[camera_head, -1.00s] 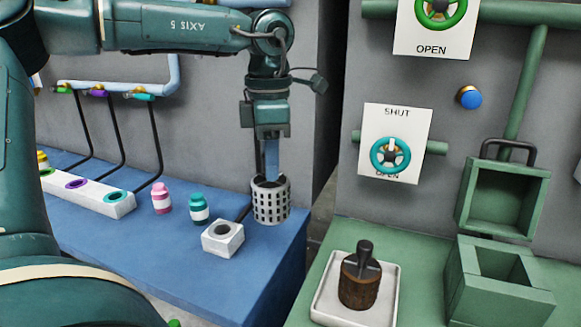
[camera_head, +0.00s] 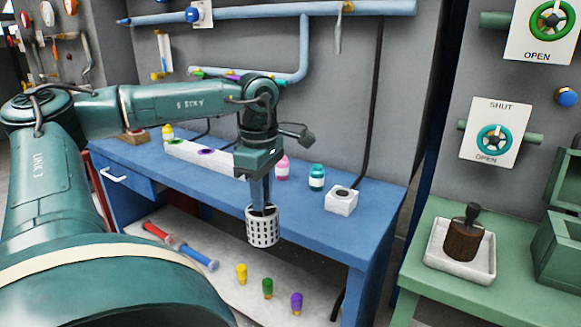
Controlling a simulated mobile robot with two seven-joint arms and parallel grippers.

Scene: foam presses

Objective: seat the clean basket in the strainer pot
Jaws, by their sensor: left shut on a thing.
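My left gripper (camera_head: 262,204) is shut on the clean basket (camera_head: 263,228), a pale grey cylinder with rows of holes. The basket hangs upright, seen against the front edge of the blue bench, with nothing visible touching its underside. A green box (camera_head: 560,262) with a raised, open part (camera_head: 567,180) stands at the right edge, partly cut off; it looks like the strainer pot, but its inside is hidden. A dark brown cylinder with a handle (camera_head: 463,242) stands in a white tray (camera_head: 434,252) beside it. My right gripper is not in view.
The blue bench (camera_head: 385,205) carries a white block (camera_head: 341,200), a pink bottle (camera_head: 282,167) and a teal bottle (camera_head: 317,178). A lower shelf (camera_head: 225,282) holds several coloured pieces. A gap separates the blue bench from the green table (camera_head: 425,213).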

